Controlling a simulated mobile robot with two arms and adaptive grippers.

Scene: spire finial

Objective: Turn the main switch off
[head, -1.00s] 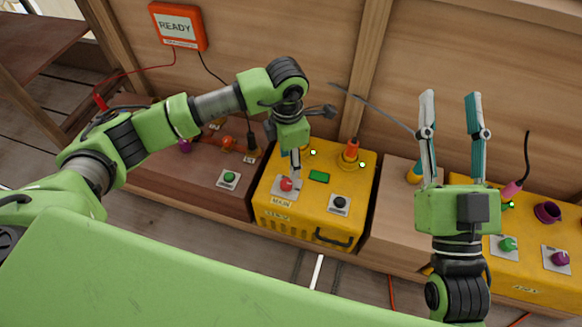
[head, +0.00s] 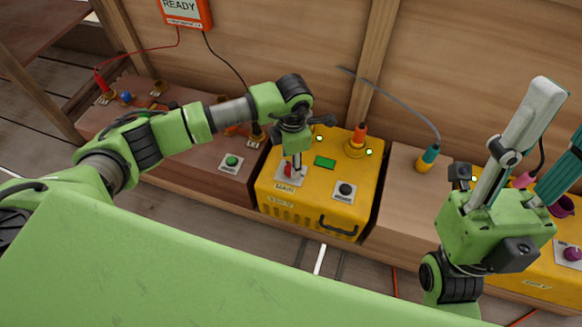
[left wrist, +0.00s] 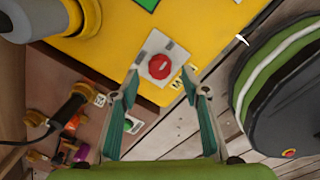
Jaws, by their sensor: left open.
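The main switch is a red knob (head: 288,170) on a light plate, with a MAIN label, on top of the yellow box (head: 290,212). My left gripper (head: 294,170) points down at it and partly hides it in the head view. In the left wrist view the red knob (left wrist: 159,67) sits on its plate just beyond the open fingertips, roughly between them. My left gripper (left wrist: 162,78) holds nothing; whether a finger touches the plate I cannot tell. My right gripper (head: 564,112) is open and empty at the right, partly cut by the picture edge.
The same box carries a black knob (head: 345,189), a green display (head: 325,162) and an orange connector (head: 359,134). A green button (head: 232,160) lies to the left. A teal and orange plug (head: 427,159) stands to the right. The READY sign (head: 184,10) hangs on the wall.

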